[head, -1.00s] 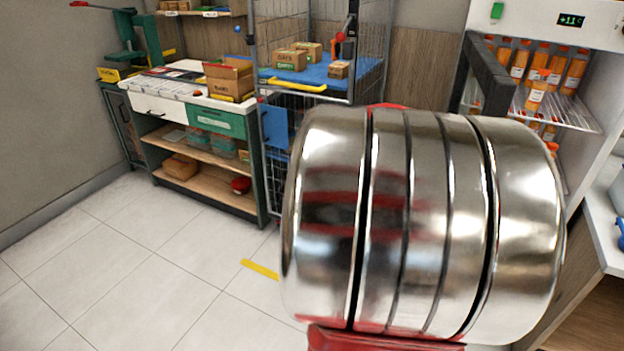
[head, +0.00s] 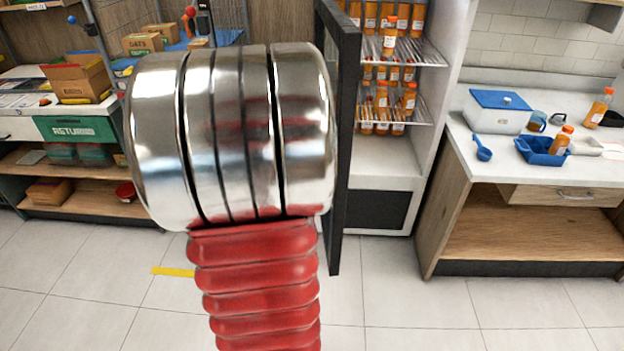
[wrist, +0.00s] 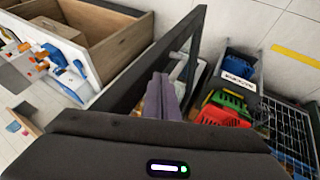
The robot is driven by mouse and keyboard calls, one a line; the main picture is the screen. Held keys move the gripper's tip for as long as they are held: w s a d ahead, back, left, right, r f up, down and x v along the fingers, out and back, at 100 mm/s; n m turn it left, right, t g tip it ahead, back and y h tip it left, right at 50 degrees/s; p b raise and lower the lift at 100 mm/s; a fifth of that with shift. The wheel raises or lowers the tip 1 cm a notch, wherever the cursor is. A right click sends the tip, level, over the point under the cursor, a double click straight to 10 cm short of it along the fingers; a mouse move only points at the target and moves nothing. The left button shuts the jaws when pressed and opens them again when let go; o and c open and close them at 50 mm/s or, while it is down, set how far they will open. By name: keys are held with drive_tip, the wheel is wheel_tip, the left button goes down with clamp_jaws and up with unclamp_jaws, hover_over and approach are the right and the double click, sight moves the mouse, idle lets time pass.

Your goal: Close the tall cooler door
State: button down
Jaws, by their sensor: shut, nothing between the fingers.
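The tall cooler (head: 440,120) stands right of centre in the head view, its shelves exposed. Its black-framed door (head: 345,140) stands open, seen nearly edge-on at the cooler's left side and partly hidden by my arm. In the wrist view the dark door frame (wrist: 135,82) runs diagonally just beyond my gripper (wrist: 163,85). The gripper's grey-purple fingers are together and empty, over the framed area. I cannot tell whether they touch the door. The gripper is hidden in the head view.
Orange bottles (head: 388,100) stand on the cooler's wire shelves. A counter (head: 545,172) with a blue-lidded box (head: 498,110) and blue tray (head: 541,151) is at right. The floor in front (head: 420,310) is clear.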

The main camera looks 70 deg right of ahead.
drive_tip(key=shift+x, duration=2.65)
